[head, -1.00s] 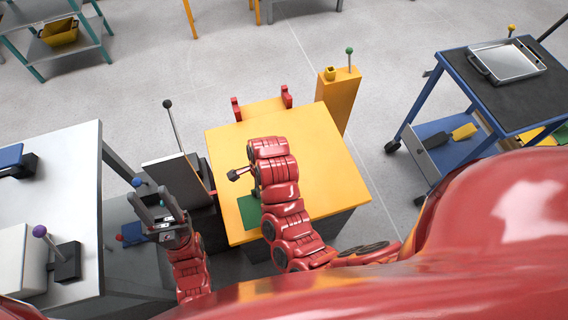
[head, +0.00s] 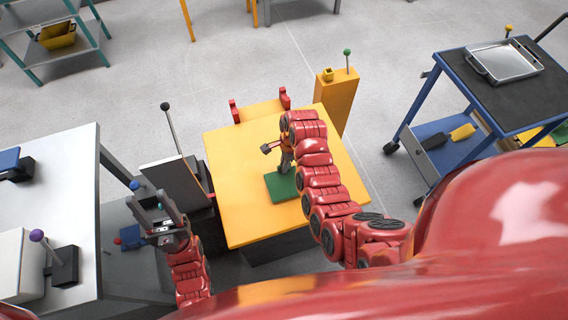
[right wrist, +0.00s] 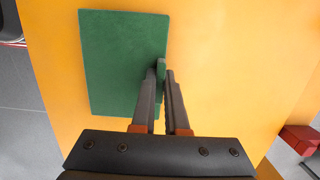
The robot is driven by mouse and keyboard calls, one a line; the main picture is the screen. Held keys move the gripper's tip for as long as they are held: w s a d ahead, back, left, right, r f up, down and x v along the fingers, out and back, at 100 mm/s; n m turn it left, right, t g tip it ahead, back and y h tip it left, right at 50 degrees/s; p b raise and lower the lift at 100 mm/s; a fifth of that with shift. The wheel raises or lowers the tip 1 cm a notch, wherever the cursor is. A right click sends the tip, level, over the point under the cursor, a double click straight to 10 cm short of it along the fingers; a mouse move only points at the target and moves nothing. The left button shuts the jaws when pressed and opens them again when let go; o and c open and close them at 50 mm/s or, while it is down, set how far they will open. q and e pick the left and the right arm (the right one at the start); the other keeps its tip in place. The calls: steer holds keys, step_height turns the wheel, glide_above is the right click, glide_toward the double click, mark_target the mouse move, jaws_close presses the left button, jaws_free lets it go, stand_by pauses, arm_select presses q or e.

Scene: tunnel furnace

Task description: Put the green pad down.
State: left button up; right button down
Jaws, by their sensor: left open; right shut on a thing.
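The green pad (head: 281,189) is flat and rectangular, over the yellow table top (head: 240,220) near its middle. In the right wrist view the pad (right wrist: 115,62) lies flat in front of my right gripper (right wrist: 165,78). That gripper's fingers are shut on a small raised green tab near the pad's right edge. I cannot tell whether the pad touches the table or hovers just above it. My right forearm hides part of the table. My left gripper (head: 150,202) is open and empty, left of the table beside a grey panel.
A grey panel box (head: 173,182) with a black-knobbed lever stands left of the table. A yellow pedestal (head: 337,105) stands behind it. A white bench (head: 60,190) is at the left, a blue cart (head: 440,150) at the right. Much of the yellow table top is bare.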

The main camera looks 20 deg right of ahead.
steer(key=shift+f, duration=0.15)
steer(key=shift+f, duration=0.1)
steer(key=c, duration=0.9)
jaws_free()
steer(key=shift+c, duration=0.2)
